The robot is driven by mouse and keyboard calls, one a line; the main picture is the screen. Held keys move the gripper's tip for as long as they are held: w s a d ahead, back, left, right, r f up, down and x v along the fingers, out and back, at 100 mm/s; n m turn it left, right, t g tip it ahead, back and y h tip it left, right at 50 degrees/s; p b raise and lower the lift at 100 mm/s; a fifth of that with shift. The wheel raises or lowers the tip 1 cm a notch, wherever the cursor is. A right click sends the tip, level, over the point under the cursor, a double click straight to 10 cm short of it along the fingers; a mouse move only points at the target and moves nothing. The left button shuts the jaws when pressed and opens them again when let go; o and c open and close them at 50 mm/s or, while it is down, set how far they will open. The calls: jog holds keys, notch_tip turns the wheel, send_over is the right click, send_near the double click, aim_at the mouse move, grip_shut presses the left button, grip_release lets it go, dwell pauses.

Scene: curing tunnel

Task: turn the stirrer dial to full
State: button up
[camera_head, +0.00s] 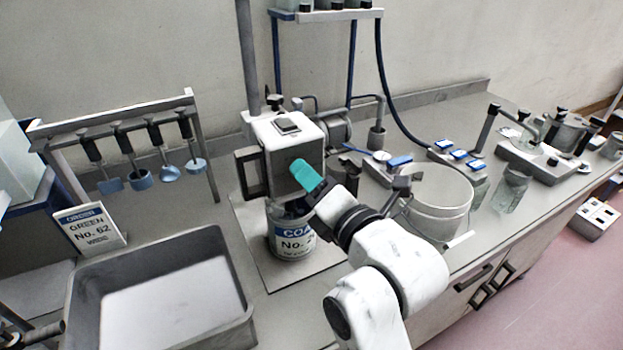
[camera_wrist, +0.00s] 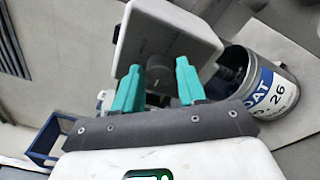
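The stirrer (camera_head: 293,140) is a white box-shaped head with a grey front, held on a post above a can. In the wrist view its pale housing (camera_wrist: 185,38) fills the upper middle. A round grey dial (camera_wrist: 158,78) shows on its face, between my teal fingers. My gripper (camera_wrist: 159,70) is open, with one finger at each side of the dial; I cannot tell whether they touch it. In the head view my gripper (camera_head: 306,176) is at the stirrer's front face and hides the dial. The dial's scale is not readable.
The labelled can (camera_head: 290,238) stands under the stirrer, close below my gripper. A white bucket (camera_head: 437,203) stands right of my wrist. A grey tray (camera_head: 240,330), an order sign (camera_head: 90,228) and a rack of stirring tools (camera_head: 120,118) are to the left.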

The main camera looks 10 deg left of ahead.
jog(key=c, duration=0.7)
jog(key=shift+f+m, duration=0.1)
jog(key=shift+m, duration=0.3)
jog(key=n+h+p, duration=0.1)
jog(key=n, duration=1)
jog(key=n+t+p, duration=0.1)
jog(key=n, duration=1.1)
jog(key=n+h+p, duration=0.1)
jog(key=n, duration=1.1)
jog(key=shift+s+a+f+t+h, duration=0.2)
jog(key=shift+s+a+t+h, duration=0.1)
jog(key=shift+a+t, duration=0.1)
